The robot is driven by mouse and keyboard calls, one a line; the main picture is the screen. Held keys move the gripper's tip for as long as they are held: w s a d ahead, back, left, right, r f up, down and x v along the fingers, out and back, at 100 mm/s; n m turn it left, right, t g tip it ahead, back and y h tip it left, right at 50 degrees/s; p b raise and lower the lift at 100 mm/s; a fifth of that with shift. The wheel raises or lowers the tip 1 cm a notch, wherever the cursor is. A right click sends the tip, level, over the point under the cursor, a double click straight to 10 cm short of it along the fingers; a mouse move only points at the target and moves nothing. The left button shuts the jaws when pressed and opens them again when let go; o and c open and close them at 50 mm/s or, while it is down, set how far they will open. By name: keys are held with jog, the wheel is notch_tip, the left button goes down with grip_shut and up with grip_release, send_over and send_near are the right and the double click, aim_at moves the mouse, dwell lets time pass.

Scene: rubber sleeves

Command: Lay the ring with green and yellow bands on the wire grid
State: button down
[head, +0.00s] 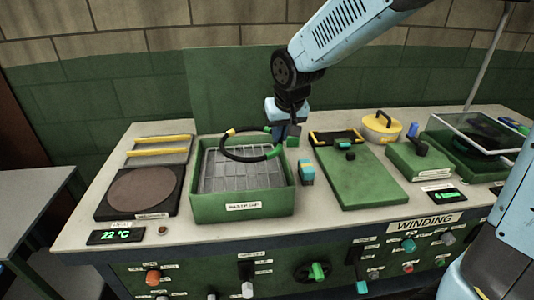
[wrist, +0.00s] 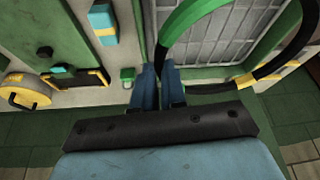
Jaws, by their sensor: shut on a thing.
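The ring (head: 248,160) is a thin black hoop with green and yellow bands. My gripper (head: 288,139) is shut on its right side in the head view. The ring hangs over the green box, apparently above the wire grid (head: 240,181), a grey mesh inside. In the wrist view, the ring (wrist: 185,20) shows its green band near my gripper (wrist: 159,67) and a yellow band farther right. The wire grid (wrist: 228,45) shows through the hoop. The fingers partly hide where they grip the ring. The exact height above the grid is hard to tell.
The green box (head: 243,209) has raised walls around the grid. A dark plate with a brown disc (head: 138,190) lies left. A yellow-lidded pot (head: 382,127) stands behind right.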

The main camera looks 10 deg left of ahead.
jog(key=w+a+f, duration=0.1)
jog(key=f, duration=0.1)
jog(key=w+a+f, duration=0.1)
jog(key=f, duration=0.1)
jog(key=w+a+f, duration=0.1)
jog(key=a+f, duration=0.1)
jog(key=shift+w, duration=0.1)
jog(key=shift+f, duration=1.55)
jog(key=shift+f, duration=0.1)
jog(key=c, duration=1.2)
grip_release()
jog(key=shift+w, duration=0.1)
jog(key=v, duration=1.2)
jog(key=shift+d, duration=0.1)
